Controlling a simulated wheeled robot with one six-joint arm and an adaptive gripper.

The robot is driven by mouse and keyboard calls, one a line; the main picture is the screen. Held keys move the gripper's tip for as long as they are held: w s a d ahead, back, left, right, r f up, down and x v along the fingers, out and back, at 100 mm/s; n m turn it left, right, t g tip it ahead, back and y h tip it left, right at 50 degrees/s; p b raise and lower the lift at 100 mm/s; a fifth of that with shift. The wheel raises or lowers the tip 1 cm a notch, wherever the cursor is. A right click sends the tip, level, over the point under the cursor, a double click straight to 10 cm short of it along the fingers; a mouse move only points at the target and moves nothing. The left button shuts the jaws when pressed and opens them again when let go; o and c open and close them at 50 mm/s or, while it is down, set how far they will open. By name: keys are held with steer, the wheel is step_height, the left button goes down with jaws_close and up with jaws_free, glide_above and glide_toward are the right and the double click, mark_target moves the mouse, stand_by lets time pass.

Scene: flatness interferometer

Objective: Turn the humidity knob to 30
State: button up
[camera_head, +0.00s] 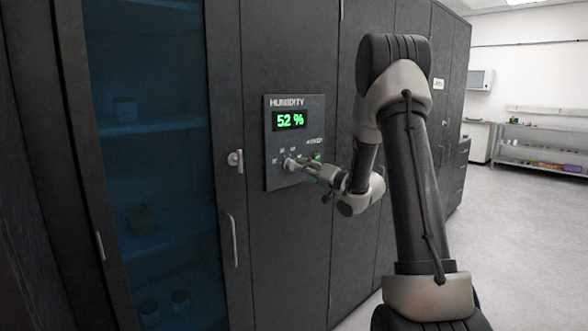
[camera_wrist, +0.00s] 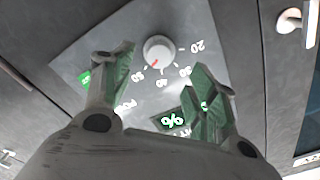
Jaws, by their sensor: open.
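The humidity knob (camera_wrist: 158,52) is a round white dial with a red mark on a grey panel (camera_wrist: 75,50). In the wrist view its red mark points down and left, toward the 50 on the printed scale. The green display (camera_head: 290,120) reads 52 % in the head view. My gripper (camera_wrist: 163,62) is open, with one finger on each side of the knob in the wrist view. I cannot tell whether the fingers touch it. In the head view my gripper (camera_head: 301,166) is at the lower part of the panel and partly covers the knob.
The panel is on a dark cabinet front. To its left are a door knob (camera_head: 235,158), a vertical handle (camera_head: 233,240) and a blue glass door (camera_head: 150,170). A shelf (camera_head: 545,165) with small items stands far right. The floor at right is clear.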

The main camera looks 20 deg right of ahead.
mark_target(293, 167)
steer(key=x, duration=0.7)
steer(key=shift+w+f, duration=0.15)
steer(key=shift+w, duration=0.1)
steer(key=shift+c, duration=0.5)
steer(key=shift+a, duration=0.1)
steer(key=c, duration=0.9)
